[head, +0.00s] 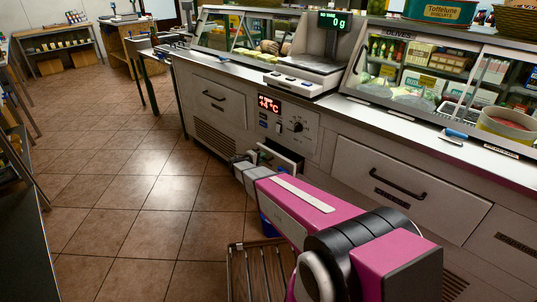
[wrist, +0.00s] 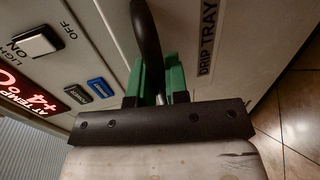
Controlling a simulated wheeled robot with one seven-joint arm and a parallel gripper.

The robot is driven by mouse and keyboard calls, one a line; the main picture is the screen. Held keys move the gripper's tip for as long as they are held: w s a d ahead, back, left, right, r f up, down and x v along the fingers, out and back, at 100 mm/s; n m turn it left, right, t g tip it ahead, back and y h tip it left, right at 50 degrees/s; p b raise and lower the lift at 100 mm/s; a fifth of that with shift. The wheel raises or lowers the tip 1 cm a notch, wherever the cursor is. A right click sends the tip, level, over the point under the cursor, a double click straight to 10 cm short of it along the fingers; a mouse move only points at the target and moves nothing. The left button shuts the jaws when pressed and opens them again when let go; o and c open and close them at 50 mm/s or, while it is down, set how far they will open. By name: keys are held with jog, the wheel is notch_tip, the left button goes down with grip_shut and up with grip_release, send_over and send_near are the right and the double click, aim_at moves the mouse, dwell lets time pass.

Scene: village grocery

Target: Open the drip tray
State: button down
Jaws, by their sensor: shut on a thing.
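The drip tray (head: 284,156) is a small pale drawer low in the counter front, below the temperature display, in the head view. It appears to stand out from the counter, with a dark gap behind its front. In the wrist view its pale front (wrist: 236,75) carries a "DRIP TRAY" label and a dark curved handle (wrist: 146,30). My gripper (wrist: 158,80) has its green fingers on both sides of the handle and is shut on it. In the head view my arm hides part of the tray, and the fingertips are too small to make out.
The control panel (head: 290,123) with a red display and knob is just above. A large drawer (head: 400,190) with a dark handle is to the right, another (head: 217,100) to the left. A wire rack (head: 250,272) stands near my arm. The tiled floor (head: 120,210) at left is clear.

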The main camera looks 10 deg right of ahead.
jog(key=f+v, duration=0.2)
jog(key=v, duration=0.7)
jog(key=f+v, duration=0.2)
jog(key=v, duration=0.8)
jog(key=shift+s+a, duration=0.35)
jog(key=shift+a, duration=0.2)
jog(key=c, duration=1.1)
grip_release()
jog(key=v, duration=1.1)
jog(key=shift+w, duration=0.1)
